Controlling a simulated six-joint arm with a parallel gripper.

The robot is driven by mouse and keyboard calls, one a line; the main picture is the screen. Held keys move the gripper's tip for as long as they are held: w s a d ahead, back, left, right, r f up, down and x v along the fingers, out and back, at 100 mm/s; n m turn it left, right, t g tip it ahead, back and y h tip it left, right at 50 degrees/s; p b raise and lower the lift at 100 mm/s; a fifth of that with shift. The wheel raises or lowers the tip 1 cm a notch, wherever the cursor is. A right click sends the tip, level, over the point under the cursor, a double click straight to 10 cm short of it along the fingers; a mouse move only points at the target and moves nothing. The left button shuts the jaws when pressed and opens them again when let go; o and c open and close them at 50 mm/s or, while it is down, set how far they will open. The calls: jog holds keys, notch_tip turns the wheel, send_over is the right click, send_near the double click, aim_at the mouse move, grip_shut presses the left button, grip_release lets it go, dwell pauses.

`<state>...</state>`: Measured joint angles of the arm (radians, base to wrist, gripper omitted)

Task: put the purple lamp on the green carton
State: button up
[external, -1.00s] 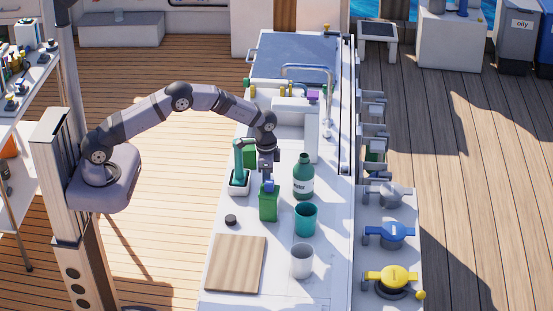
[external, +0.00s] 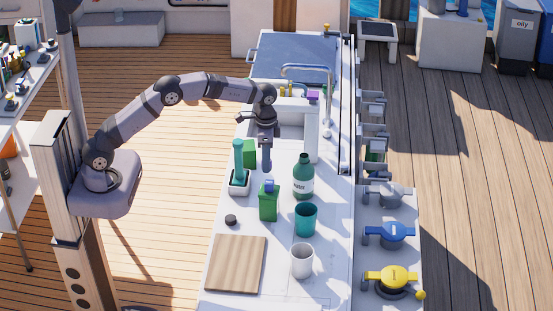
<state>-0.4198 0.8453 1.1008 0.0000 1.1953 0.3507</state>
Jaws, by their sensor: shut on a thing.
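My gripper (external: 266,140) points down above the counter, behind the green carton in the picture. It is shut on a slim, dark slate-purple thing, seemingly the purple lamp (external: 266,158), which hangs upright below it. The lamp is small here, and its exact outline against the fingers is hard to tell. The green carton (external: 269,205) stands upright on the counter, with a blue piece on its top. The lamp's lower end is apart from the carton top, a little above it in the picture. Another green box (external: 249,153) stands farther back, partly hidden.
A teal bottle-shaped thing in a white tray (external: 239,184) stands left of the carton, a green bottle (external: 303,180) right. A teal cup (external: 306,219), white cup (external: 302,260), black puck (external: 231,220) and wooden board (external: 236,263) are nearer. A sink with a faucet (external: 308,68) lies behind.

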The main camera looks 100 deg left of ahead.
jog(key=s+a+r+n+p, duration=0.2)
jog(key=s+a+r+p, duration=0.25)
jog(key=a+r, duration=0.3)
jog(key=r+p, duration=0.2)
jog(key=p, duration=0.1)
send_over(246, 150)
jog(key=shift+w+d+f, duration=0.1)
jog(key=shift+f, duration=0.25)
jog(key=shift+f+p, duration=1.6)
jog(key=shift+f, duration=3.35)
jog(key=shift+f, duration=0.2)
jog(key=o, duration=1.1)
jog(key=shift+c, duration=0.2)
